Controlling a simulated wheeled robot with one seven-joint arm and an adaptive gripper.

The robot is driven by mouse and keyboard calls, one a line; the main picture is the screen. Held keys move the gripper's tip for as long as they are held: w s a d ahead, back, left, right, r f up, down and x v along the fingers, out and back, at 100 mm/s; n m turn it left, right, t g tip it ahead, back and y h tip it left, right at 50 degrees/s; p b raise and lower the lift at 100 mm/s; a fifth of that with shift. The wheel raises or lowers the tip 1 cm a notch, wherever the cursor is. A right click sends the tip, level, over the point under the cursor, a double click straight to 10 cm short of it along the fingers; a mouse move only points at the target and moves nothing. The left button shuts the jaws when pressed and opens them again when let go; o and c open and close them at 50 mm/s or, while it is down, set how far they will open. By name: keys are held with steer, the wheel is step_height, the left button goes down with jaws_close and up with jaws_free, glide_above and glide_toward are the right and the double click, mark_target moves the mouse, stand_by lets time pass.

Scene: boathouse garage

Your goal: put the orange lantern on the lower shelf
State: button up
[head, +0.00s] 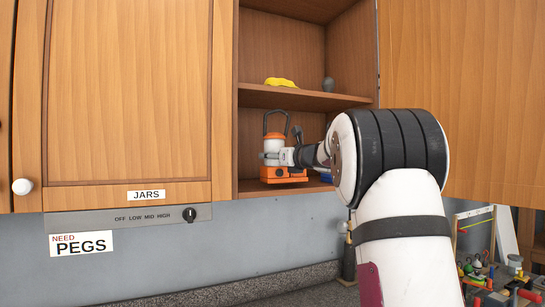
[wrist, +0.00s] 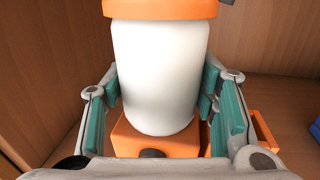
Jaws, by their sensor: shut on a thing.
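The orange lantern (head: 274,144) has a white body, an orange cap and base, and a dark handle loop. It stands upright inside the lower compartment of the open cabinet, over the lower shelf (head: 256,190). Its base appears at or just above the board; I cannot tell whether it touches. In the wrist view the lantern's white body (wrist: 155,65) fills the middle. My gripper (head: 275,158) is shut on the body, with the teal finger pads (wrist: 160,92) on either side. My wrist and arm hide the shelf's right part.
The upper shelf (head: 300,97) above the lantern holds a yellow item (head: 280,82) and a grey rounded item (head: 328,84). A blue object (head: 326,178) lies right of the lantern, also in the wrist view (wrist: 260,130). An open door (head: 470,90) stands right. Shelf left of the lantern is clear.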

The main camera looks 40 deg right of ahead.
steer(key=shift+f+b, duration=0.35)
steer(key=shift+f, duration=0.2)
steer(key=shift+f, duration=0.25)
steer(key=o, duration=1.6)
steer(key=shift+f, duration=0.1)
steer(key=s, duration=0.8)
steer(key=s+a, duration=0.1)
steer(key=s, duration=0.3)
jaws_close()
